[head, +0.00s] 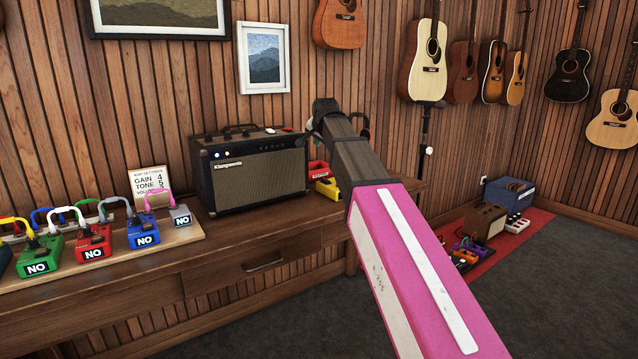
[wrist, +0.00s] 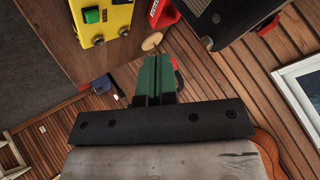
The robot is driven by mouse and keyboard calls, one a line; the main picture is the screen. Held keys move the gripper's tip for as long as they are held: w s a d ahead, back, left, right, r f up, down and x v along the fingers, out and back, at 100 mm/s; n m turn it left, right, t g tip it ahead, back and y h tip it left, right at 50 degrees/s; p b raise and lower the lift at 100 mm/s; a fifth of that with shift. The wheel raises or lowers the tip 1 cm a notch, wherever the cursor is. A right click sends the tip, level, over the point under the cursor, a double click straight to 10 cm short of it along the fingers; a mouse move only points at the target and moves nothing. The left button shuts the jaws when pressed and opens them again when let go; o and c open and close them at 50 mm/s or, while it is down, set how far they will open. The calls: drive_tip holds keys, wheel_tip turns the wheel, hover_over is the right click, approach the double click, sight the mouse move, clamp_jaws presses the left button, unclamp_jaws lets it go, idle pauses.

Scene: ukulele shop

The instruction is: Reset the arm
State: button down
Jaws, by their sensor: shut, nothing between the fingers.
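My arm, with a pink and white link and a dark grey end, reaches up from the lower right in the head view. Its far end is raised near the right end of the wooden desk (head: 235,248), beside the amplifier (head: 256,172). The arm hides most of my gripper there. In the wrist view my gripper (wrist: 157,62) has dark green fingers that are together, with nothing held between them. A yellow pedal (wrist: 100,20), a red pedal (wrist: 162,14) and the dark amplifier (wrist: 215,22) show beyond the fingers, apart from them.
Colored pedals, including a blue one (head: 143,233) and a red one (head: 93,243), stand on a board at the desk's left. Guitars (head: 425,50) hang on the wooden wall. A red mat (head: 515,231) with gear lies right. Grey floor (head: 545,300) is open in front.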

drive_tip(key=s+d+f+n+g, duration=0.1)
drive_tip(key=s+d+f, duration=0.3)
drive_tip(key=f, duration=0.6)
drive_tip(key=s+d+f+n+g+h, duration=0.1)
drive_tip(key=s+d+f+g, duration=0.2)
drive_tip(key=f, duration=0.6)
drive_tip(key=s+d+f+n, duration=0.1)
drive_tip(key=s+d+f, duration=0.3)
drive_tip(key=f, duration=0.6)
drive_tip(key=s+d+f+n+g, duration=0.1)
drive_tip(key=s+d+f, duration=0.3)
drive_tip(key=s+f, duration=0.6)
drive_tip(key=s+d+f+n+g, duration=0.2)
drive_tip(key=s+d+f+g, duration=0.2)
drive_tip(key=s+f, duration=0.6)
drive_tip(key=shift+s+h, duration=0.3)
drive_tip(key=shift+s, duration=0.5)
drive_tip(key=shift+f, duration=0.1)
